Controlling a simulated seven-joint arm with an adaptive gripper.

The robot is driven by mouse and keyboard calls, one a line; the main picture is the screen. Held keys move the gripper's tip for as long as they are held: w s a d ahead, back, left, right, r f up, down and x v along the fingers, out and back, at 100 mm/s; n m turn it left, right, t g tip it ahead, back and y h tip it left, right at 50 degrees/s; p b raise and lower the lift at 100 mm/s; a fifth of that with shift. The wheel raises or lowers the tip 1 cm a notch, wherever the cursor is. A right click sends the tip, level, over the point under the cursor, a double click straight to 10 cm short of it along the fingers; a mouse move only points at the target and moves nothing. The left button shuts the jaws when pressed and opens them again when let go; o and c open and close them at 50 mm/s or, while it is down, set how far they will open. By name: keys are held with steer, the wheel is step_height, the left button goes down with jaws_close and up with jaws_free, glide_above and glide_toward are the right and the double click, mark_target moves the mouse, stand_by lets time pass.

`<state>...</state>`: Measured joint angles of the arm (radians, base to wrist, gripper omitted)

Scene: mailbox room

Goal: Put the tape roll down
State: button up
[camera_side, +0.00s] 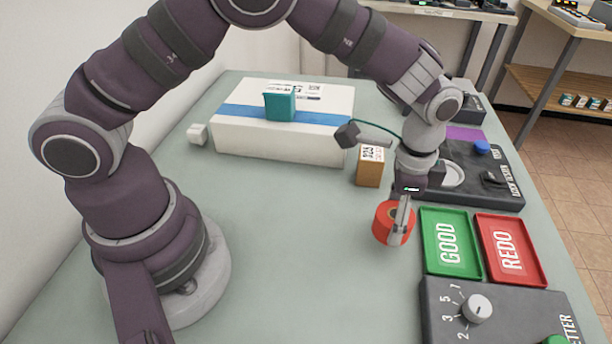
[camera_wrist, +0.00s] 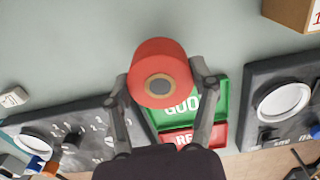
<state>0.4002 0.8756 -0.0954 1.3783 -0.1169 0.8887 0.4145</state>
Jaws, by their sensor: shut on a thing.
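The red tape roll (camera_side: 382,222) is between the fingers of my gripper (camera_side: 402,222), just left of the green GOOD tray in the side view. In the wrist view the tape roll (camera_wrist: 158,72) shows its round face with a tan core, and my gripper (camera_wrist: 162,88) is shut on it with one finger on each side. I cannot tell whether the roll touches the table or hangs just above it.
The green GOOD tray (camera_side: 434,268) and red REDO tray (camera_side: 527,275) lie to the right, both empty. A dial panel (camera_side: 445,315) is in front. A tan box (camera_side: 369,174), a big white box (camera_side: 235,148) and a dark panel (camera_side: 505,163) stand behind. The table middle is clear.

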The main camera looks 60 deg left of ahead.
steer(key=shift+w+d, duration=0.2)
steer(key=shift+w, duration=0.15)
steer(key=shift+f, duration=1.75)
steer(key=o, duration=1.2)
steer(key=shift+f, duration=0.1)
steer(key=shift+c, duration=0.2)
